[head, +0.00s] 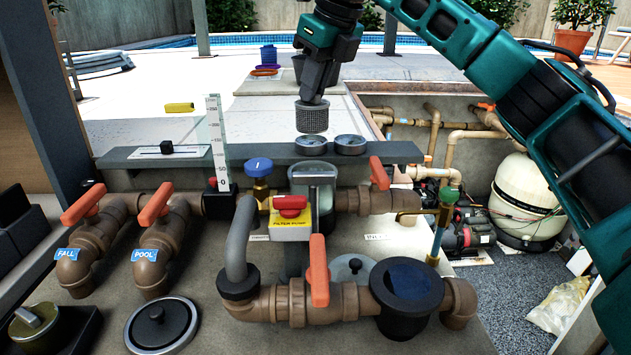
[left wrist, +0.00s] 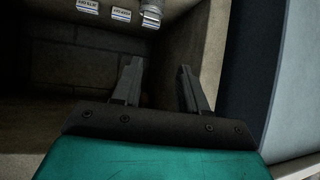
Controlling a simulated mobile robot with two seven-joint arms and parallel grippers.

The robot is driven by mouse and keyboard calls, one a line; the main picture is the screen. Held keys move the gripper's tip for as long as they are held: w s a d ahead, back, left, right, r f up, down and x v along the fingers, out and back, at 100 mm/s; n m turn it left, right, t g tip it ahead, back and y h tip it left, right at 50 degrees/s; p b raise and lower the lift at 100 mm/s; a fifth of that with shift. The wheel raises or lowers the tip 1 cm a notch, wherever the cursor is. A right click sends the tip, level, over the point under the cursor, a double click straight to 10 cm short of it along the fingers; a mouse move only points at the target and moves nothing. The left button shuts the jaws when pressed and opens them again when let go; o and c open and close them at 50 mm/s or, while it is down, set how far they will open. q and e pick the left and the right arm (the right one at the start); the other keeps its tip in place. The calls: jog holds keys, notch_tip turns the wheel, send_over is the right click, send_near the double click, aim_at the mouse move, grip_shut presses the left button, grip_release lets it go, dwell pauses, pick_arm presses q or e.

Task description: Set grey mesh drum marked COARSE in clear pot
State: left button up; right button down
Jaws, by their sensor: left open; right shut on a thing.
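The grey mesh drum (head: 312,118) hangs upright from my right gripper (head: 312,98), which is shut on its top. I cannot read any marking on it. The clear pot (head: 313,180) stands in the pipework below the drum, open at the top and partly hidden by the yellow pump box. The drum is above and behind the pot's mouth in the head view, apart from it. My left gripper (left wrist: 160,85) is open and empty in the left wrist view, over a dark recess; it is not in the head view.
Orange valve handles (head: 318,270) rise nearby. A clear round lid (head: 353,270) lies in front.

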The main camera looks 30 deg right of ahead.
notch_tip(320, 180, down, 15)
jog(key=shift+f+b, duration=0.2)
jog(key=shift+b, duration=0.6)
jog(key=shift+f, duration=0.2)
jog(key=c, duration=1.2)
grip_release()
jog(key=shift+r, duration=0.5)
jog(key=p+v, duration=0.1)
jog(key=v, duration=1)
jog(key=shift+s+d+r, duration=0.1)
jog(key=shift+s+r, duration=0.1)
jog(key=shift+s, duration=0.05)
jog(key=shift+f, duration=0.1)
